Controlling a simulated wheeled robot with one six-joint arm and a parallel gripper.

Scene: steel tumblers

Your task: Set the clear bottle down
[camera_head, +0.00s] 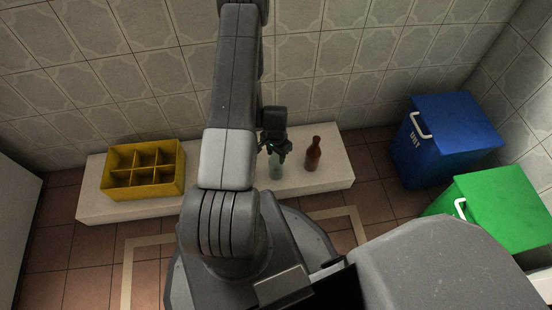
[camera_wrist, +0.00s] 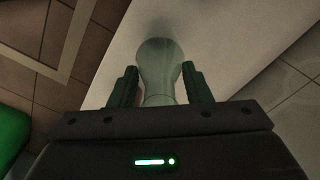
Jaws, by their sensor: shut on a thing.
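The clear bottle (camera_head: 275,167) is between the jaws of my gripper (camera_head: 275,150), over the white bench (camera_head: 333,179) in the head view. My gripper is shut on its upper part, and the bottle hangs below the jaws, looking upright. In the wrist view the clear bottle (camera_wrist: 158,68) shows between the two green fingers of my gripper (camera_wrist: 160,88), with the pale bench top (camera_wrist: 215,30) behind it. I cannot tell whether the bottle's base touches the bench.
A brown bottle (camera_head: 313,155) stands on the bench just right of the clear one. A yellow crate (camera_head: 143,190) with empty-looking compartments sits at the bench's left end. A blue bin (camera_head: 445,135) and a green bin (camera_head: 500,208) stand at the right. The bench between crate and arm looks bare.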

